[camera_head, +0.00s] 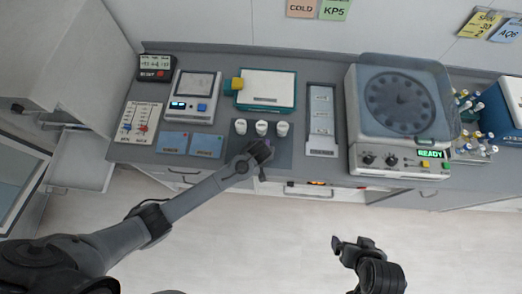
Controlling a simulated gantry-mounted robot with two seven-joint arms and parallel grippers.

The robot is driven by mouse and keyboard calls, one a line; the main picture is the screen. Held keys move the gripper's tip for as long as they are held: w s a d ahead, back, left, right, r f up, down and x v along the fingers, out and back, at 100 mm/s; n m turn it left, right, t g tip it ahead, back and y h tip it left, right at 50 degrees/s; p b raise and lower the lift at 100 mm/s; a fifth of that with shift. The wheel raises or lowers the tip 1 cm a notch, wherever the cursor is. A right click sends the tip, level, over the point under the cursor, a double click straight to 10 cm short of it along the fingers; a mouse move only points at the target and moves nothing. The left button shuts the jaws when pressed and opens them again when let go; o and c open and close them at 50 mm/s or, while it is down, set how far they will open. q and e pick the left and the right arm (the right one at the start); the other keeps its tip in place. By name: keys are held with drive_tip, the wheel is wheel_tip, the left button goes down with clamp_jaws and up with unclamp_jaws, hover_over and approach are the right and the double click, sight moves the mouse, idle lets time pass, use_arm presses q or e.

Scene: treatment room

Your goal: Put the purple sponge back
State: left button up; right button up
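My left gripper (261,158) is over the front part of the dark grey mat, just in front of several small white cups (261,128). A small purple patch shows at the gripper and may be part of the purple sponge (268,142). The gripper hides most of it, so I cannot tell whether the fingers are shut on it. My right gripper (352,243) is over the floor, in front of the counter and apart from everything. Its fingers are spread and nothing shows between them.
Tube racks (472,145) stand right.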

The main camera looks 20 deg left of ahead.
use_arm(q)
drive_tip(key=shift+f, duration=0.25)
drive_tip(key=o, duration=0.9)
drive_tip(key=shift+o, duration=0.2)
drive_tip(key=shift+r, duration=0.15)
drive_tip(key=v, duration=1.2)
drive_tip(key=s+a+r+m, duration=0.2)
drive_tip(key=s+a+r, duration=0.1)
drive_tip(key=s, duration=0.5)
drive_tip(key=s+a+r+m+h, duration=0.1)
drive_tip(key=s+a+r+m, duration=0.2)
drive_tip(key=s, duration=0.6)
drive_tip(key=a+r, duration=0.1)
drive_tip(key=a, duration=0.1)
drive_tip(key=shift+s+a+r+m+g+h, duration=0.25)
drive_tip(key=shift+s+a+m+g+h, duration=0.05)
drive_tip(key=shift+a+g, duration=0.1)
